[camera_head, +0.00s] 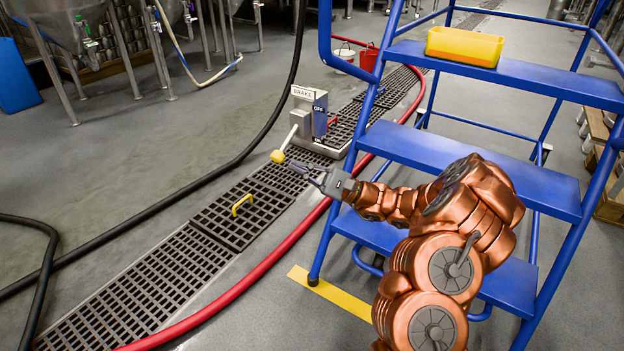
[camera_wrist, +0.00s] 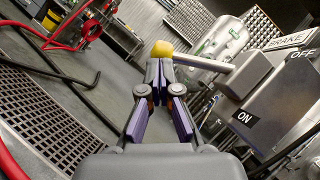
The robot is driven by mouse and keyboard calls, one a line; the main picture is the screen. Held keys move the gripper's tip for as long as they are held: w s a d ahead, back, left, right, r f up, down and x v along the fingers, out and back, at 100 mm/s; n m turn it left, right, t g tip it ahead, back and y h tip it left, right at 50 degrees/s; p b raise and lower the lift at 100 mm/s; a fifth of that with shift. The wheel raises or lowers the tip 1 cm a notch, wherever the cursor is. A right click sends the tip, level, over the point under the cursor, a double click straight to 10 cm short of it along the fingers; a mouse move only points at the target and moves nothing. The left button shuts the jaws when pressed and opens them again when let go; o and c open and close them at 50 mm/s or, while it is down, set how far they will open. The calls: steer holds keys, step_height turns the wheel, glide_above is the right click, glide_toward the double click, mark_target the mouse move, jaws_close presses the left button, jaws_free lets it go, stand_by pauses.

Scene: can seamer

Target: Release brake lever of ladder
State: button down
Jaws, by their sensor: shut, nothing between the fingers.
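In the wrist view the knob (camera_wrist: 162,49) appears just beyond my fingertips. My gripper (camera_head: 293,163) is shut and empty, right beside the knob. Its fingers (camera_wrist: 160,70) meet at the tips. I cannot tell whether they touch the knob.
A yellow bin (camera_head: 465,46) sits on the ladder's top step. A red hose (camera_head: 265,266) and a black hose (camera_head: 190,189) run along the floor. Open floor lies left of the grating.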

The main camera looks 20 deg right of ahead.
steer(key=shift+w+a+r, duration=0.25)
steer(key=shift+w+a, duration=0.05)
steer(key=shift+a, duration=0.2)
steer(key=shift+a+r, duration=0.1)
steer(key=shift+s+r+m+t+p, duration=0.15)
steer(key=shift+m+t+p, duration=0.2)
steer(key=shift+m+t, duration=0.05)
